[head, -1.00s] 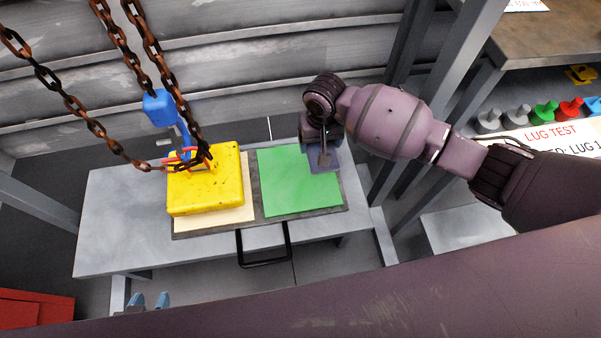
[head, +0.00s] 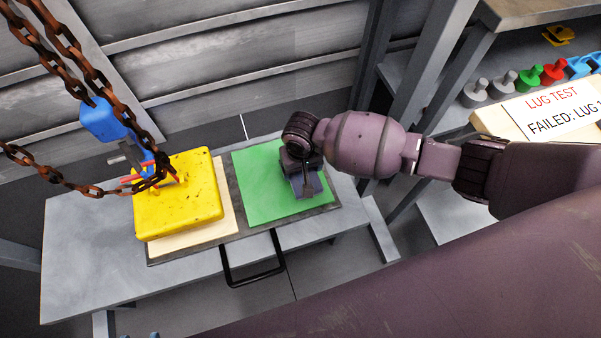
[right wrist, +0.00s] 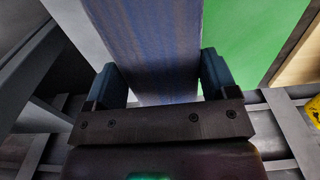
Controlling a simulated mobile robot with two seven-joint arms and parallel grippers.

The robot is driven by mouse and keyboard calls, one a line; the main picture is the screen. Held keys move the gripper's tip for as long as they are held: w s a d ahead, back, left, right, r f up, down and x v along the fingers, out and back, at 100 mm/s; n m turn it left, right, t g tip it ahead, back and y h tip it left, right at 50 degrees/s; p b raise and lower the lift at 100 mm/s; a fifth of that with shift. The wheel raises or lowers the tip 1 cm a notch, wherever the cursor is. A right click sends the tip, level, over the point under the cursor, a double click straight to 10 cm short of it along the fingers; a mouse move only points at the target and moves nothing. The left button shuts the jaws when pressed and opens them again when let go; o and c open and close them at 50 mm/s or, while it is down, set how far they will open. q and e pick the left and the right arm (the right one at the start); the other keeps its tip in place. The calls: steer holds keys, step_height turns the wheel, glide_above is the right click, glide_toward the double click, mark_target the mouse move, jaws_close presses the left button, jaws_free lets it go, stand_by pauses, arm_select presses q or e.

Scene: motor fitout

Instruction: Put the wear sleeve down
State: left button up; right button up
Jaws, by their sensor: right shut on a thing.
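The wear sleeve is a blue-grey, faintly striped piece. It shows large between the two fingers in the right wrist view (right wrist: 155,45) and small in the head view (head: 308,187). My right gripper (head: 303,178) is shut on it, over the right part of the green pad (head: 262,185). I cannot tell whether the sleeve touches the pad. In the right wrist view the fingers (right wrist: 162,80) lie along both sides of the sleeve, and green shows to its right. Only bluish tips, likely my left gripper's, show at the bottom left edge of the head view.
A yellow block (head: 180,200) sits on a cream pad left of the green one, with rusty chains (head: 85,70) and a blue hook fitting (head: 103,120) above it. Both pads lie on a grey bench (head: 85,245). A shelf with coloured lugs and a sign (head: 555,110) stands right.

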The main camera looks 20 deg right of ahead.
mark_target(302, 176)
steer(key=f, duration=0.2)
steer(key=f+b, duration=0.1)
steer(key=f, duration=0.1)
steer(key=shift+s, duration=0.25)
steer(key=shift+w+f, duration=0.2)
steer(key=shift+f, duration=0.2)
steer(key=shift+r, duration=0.15)
arm_select(q)
steer(key=shift+w+d+r+m, duration=0.15)
steer(key=shift+w+d+m, duration=0.1)
steer(key=shift+w+m, duration=0.25)
arm_select(e)
steer(key=o, duration=0.9)
steer(key=shift+c, duration=0.2)
arm_select(q)
steer(key=shift+s, duration=0.1)
